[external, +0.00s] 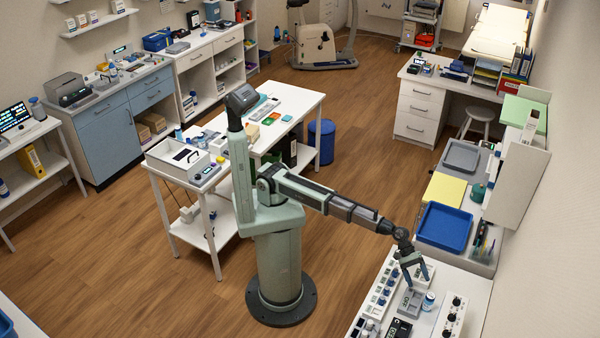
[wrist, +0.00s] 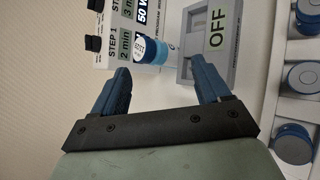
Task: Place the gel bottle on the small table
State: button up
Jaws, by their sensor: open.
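A small blue-and-white bottle (external: 429,300), likely the gel bottle, stands on the white bench at the lower right. In the wrist view a round white top with dark print and a blue body (wrist: 145,50) shows beyond and between my fingertips. My gripper (external: 416,277) is open and empty above the bench, close to the bottle; its two blue fingers (wrist: 163,74) do not appear to touch it. A white table with a lower shelf (external: 205,180) stands beside my base; I cannot tell if it is the small table.
A grey device marked OFF (wrist: 215,50) lies right beside the bottle. Blue-capped round items (wrist: 293,143) line the right of the wrist view. A white knobbed panel (external: 452,315) stands right of the bottle. A blue tray (external: 444,227) lies behind. The wall closes the right side.

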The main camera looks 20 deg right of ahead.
aim_at(429, 300)
jog(key=s+f+n, duration=0.1)
jog(key=n, duration=0.3)
jog(key=s+f+n+h, duration=0.1)
jog(key=s+n, duration=0.1)
jog(key=n, duration=0.1)
jog(key=s+d+f+n+g+h, duration=0.1)
jog(key=f+n, duration=0.1)
jog(key=n, duration=0.2)
jog(key=shift+s+n, duration=0.3)
jog(key=shift+d+x, duration=0.2)
jog(key=shift+x, duration=2.4)
jog(key=shift+w+f, duration=0.1)
jog(key=shift+w, duration=0.05)
jog(key=c, duration=1.2)
jog(key=shift+r, duration=5.05)
